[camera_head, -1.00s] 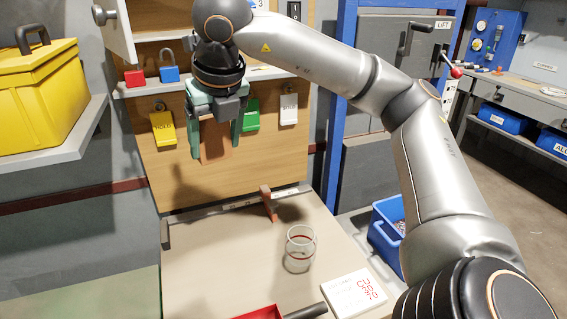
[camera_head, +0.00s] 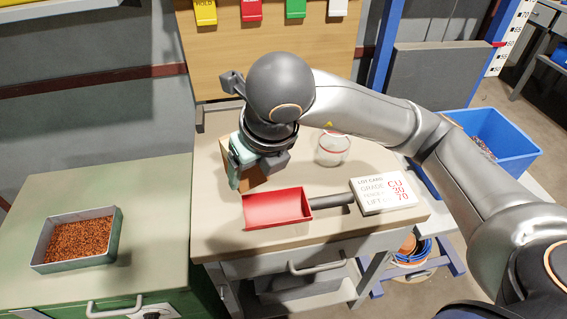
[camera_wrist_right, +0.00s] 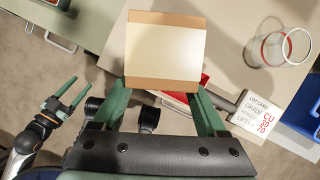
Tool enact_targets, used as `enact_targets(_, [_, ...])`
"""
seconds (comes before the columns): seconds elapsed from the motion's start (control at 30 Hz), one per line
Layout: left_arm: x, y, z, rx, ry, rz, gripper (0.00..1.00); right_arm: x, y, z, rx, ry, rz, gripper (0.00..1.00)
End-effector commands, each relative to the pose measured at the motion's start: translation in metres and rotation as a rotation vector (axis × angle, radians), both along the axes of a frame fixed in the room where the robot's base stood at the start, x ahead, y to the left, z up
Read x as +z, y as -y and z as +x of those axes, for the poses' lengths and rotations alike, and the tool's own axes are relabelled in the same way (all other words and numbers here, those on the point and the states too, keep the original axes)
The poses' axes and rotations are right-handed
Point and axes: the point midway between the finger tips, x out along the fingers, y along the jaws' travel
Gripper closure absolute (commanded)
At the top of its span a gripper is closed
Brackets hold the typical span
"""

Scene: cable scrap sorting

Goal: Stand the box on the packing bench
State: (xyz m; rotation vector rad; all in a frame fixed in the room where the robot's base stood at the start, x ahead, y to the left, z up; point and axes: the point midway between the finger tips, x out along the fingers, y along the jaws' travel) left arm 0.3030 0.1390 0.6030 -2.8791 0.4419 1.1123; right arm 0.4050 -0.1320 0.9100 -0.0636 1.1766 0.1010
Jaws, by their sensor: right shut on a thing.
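The box (camera_wrist_right: 165,48) is brown with a pale face and fills the space between my right gripper's green fingers in the right wrist view. In the head view, my right gripper (camera_head: 243,172) is shut on it, and a brown part of the box (camera_head: 256,178) shows below the jaws. It is over the beige-topped bench (camera_head: 225,238), behind the red scoop. I cannot tell whether the box touches the bench top. My left gripper (camera_wrist_right: 70,94) shows small at the left of the right wrist view, fingers apart and empty.
A red scoop (camera_head: 275,208) with a dark handle lies in front of the box. A clear glass (camera_head: 332,150) and a white lot card (camera_head: 383,192) are to its right. A green bench (camera_head: 150,190) at left holds a tray (camera_head: 110,240) of copper granules.

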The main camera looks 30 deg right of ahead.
Motion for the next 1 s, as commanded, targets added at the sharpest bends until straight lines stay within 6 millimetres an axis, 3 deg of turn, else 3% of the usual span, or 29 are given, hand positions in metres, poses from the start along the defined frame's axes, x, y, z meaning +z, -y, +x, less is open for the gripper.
enact_targets(0.3, [-0.007, -0.003, -0.002, 0.003, -0.004, 0.005, 0.36, -0.036, 0.028, 0.075, -0.008, -0.003, -0.002, 0.98])
enact_targets(0.43, [-0.013, -0.004, -0.005, 0.005, -0.012, 0.007, 0.36, -0.062, 0.033, 0.093, -0.005, -0.002, -0.002, 0.98])
enact_targets(0.77, [-0.016, -0.006, -0.006, 0.008, -0.014, 0.009, 0.36, -0.086, 0.039, 0.113, -0.001, 0.0, -0.002, 0.98])
enact_targets(1.0, [-0.018, -0.006, -0.005, 0.008, -0.005, 0.012, 0.36, -0.119, 0.041, 0.117, -0.001, -0.002, -0.002, 0.98])
